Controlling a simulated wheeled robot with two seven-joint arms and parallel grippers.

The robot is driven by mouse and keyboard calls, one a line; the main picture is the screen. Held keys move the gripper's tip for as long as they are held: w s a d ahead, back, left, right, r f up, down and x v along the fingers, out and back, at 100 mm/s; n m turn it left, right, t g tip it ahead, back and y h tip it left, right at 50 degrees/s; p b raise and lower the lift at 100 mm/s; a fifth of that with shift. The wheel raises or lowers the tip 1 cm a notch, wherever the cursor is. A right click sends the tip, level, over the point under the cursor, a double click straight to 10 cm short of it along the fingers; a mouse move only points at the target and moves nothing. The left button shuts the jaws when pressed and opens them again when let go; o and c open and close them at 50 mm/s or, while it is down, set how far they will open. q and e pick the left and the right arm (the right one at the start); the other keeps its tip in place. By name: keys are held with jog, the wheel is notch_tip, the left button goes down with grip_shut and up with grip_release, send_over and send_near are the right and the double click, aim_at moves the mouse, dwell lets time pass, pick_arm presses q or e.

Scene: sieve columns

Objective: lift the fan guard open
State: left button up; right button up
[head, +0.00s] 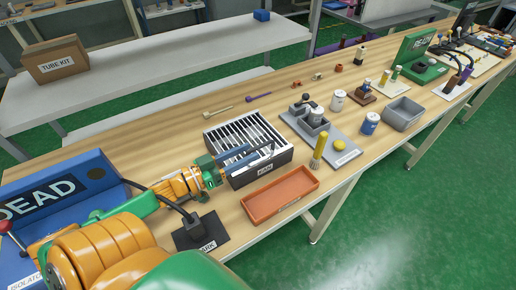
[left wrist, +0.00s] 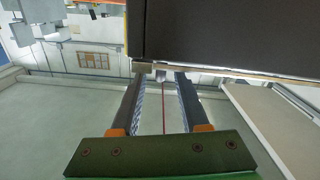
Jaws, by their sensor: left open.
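The fan guard (head: 233,131) is a grille of pale slats over a dark box labelled FAN (head: 265,169); it looks closed, lying flat on top. My left gripper (head: 248,156) is at the box's near left side, with its fingers pointing at the box and overlapping its front edge in the head view. In the left wrist view the fingers (left wrist: 162,76) are apart. A small grey piece (left wrist: 160,74) shows between the tips; I cannot tell whether they touch it. A large dark surface, apparently the box, fills the upper right there. My right gripper is not in view.
An orange tray (head: 281,210) lies close in front of the fan box. A black block (head: 195,228) with a cable and a blue DEAD box (head: 85,178) are at the left.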

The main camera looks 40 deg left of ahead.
aim_at(252, 150)
pick_arm(q)
jog(key=x, duration=0.4)
jog(key=shift+w+d, duration=0.1)
jog(key=shift+w, duration=0.05)
grip_shut()
dwell(1.3)
